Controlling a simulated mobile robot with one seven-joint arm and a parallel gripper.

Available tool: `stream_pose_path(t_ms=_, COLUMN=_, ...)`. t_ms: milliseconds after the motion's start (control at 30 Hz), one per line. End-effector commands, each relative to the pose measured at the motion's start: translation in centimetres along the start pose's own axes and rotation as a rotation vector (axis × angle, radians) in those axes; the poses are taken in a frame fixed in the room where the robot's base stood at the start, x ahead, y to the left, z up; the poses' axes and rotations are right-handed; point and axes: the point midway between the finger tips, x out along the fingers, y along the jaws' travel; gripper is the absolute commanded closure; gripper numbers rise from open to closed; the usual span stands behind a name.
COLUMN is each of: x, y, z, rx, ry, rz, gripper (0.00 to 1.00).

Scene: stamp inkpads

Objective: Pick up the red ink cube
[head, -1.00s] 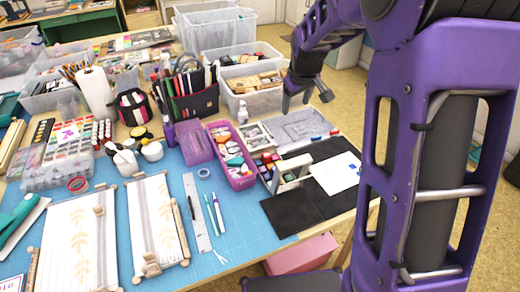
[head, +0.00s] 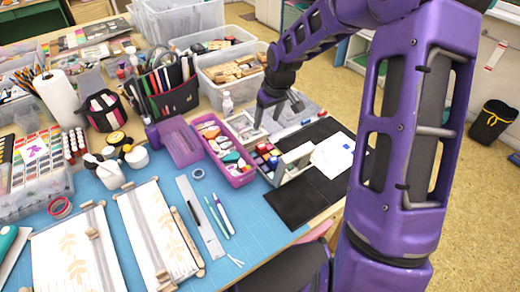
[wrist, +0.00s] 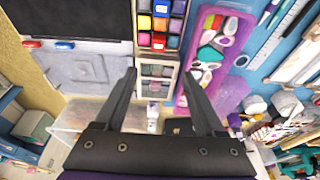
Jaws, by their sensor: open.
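Small coloured ink cubes sit in a wooden tray (head: 262,172) on the table, at its right part. A red cube (head: 272,162) shows among them in the head view. In the wrist view several reddish and orange cubes lie at the top centre, and one of them looks red (wrist: 143,39); the exact shade is hard to tell. My gripper (head: 278,112) is open, pointing down above the table, behind the cubes in the head view. In the wrist view its spread fingers (wrist: 158,74) are empty, with the cubes beyond the fingertips.
A pink bin (head: 240,178) of small items stands just left of the cubes. Clear plastic boxes (head: 212,68) stand behind. The blue mat has free room in front.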

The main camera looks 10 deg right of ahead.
Motion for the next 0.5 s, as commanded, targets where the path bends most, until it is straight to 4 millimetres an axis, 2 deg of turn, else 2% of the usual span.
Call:
stream_pose_path(t_ms=33, x=1.5, y=-0.1, z=0.1, rx=-0.002, ry=-0.003, rz=-0.004, gripper=0.29)
stream_pose_path(t_ms=300, x=7.1, y=-0.1, z=0.1, rx=-0.002, ry=-0.002, rz=-0.001, gripper=0.29)
stream_pose_path(t_ms=500, x=9.0, y=0.0, z=0.0, rx=-0.001, ry=0.0, rz=0.0, gripper=0.29)
